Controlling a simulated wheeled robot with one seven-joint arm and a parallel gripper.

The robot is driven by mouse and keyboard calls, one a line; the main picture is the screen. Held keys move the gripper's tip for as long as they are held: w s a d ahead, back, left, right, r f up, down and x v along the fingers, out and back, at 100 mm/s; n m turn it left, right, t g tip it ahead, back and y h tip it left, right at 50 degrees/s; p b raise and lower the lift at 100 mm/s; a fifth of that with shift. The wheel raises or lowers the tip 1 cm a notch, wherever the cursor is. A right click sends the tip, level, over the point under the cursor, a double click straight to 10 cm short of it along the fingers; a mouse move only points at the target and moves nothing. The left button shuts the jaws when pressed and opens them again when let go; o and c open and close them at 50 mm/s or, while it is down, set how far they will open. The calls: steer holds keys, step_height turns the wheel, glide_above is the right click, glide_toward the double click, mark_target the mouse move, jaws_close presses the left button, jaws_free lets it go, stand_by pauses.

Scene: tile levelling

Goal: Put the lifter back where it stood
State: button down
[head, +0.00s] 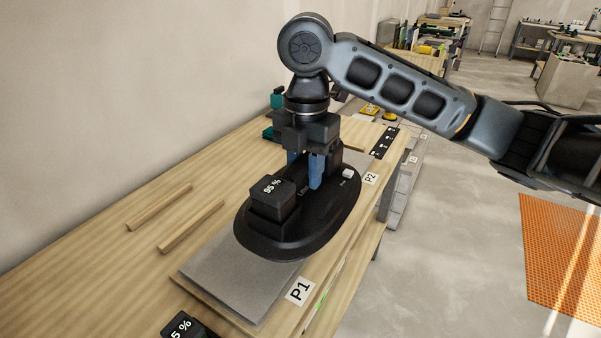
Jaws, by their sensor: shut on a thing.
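The lifter (265,232) is a black oval pad with a block on top reading "95 %". My gripper (305,172) has blue fingers pointing down and is shut on the lifter near its middle; the exact grip is partly hidden. The lifter covers the far part of a grey tile (225,285) by the P1 label (299,290) and reaches towards the P2 label (370,178). I cannot tell whether the lifter touches the surface below it.
Two wooden strips (160,207) (191,227) lie on the wooden bench (110,270), left of the lifter. A black block (184,327) reading "5 %" is cut off at the bottom edge. Teal and yellow items stand at the bench's far end. An orange mat (565,250) lies on the floor at right.

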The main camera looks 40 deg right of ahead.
mark_target(306, 158)
steer(key=shift+r+p, duration=1.95)
steer(key=shift+r, duration=0.6)
